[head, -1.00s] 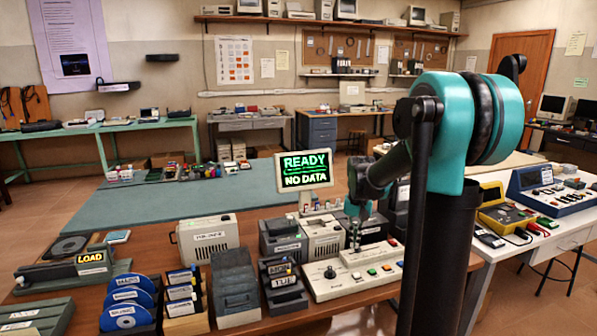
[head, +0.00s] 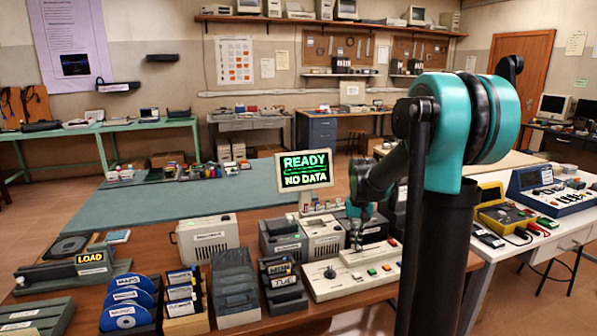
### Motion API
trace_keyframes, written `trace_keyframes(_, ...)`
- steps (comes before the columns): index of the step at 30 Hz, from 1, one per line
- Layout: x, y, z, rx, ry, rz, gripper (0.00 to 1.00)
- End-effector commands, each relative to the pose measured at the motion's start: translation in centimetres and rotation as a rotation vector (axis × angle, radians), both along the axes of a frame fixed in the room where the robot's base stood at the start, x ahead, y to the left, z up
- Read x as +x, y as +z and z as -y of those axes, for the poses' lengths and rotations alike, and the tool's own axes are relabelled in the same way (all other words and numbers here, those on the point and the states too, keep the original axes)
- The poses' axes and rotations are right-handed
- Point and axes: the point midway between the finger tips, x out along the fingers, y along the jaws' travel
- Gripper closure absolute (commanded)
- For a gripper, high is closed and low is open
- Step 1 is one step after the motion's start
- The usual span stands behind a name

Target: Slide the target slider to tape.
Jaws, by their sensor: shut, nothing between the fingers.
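A white control console (head: 333,284) stands on the wooden table, with a round black knob (head: 330,272) and several coloured buttons. A raised strip (head: 368,252) runs along its back. My gripper (head: 356,246) points down at the left part of that strip. Its fingers are shut, with nothing seen between them. Whether the fingertips touch the console cannot be told. The target slider and a tape mark are too small or hidden to make out. A display sign (head: 304,170) behind reads "READY" and "NO DATA".
A "LOAD" sign (head: 90,257) is at far left. My arm hides the console's right side.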

Motion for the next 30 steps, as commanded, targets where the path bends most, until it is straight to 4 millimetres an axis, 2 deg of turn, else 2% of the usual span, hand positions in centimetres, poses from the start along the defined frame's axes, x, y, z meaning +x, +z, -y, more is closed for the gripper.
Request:
trace_keyframes(15, -0.2, 0.2, -0.5, 0.0, 0.0, 0.0, 1.0)
trace_keyframes(30, -0.2, 4.6, -0.5, 0.0, 0.0, 0.0, 1.0)
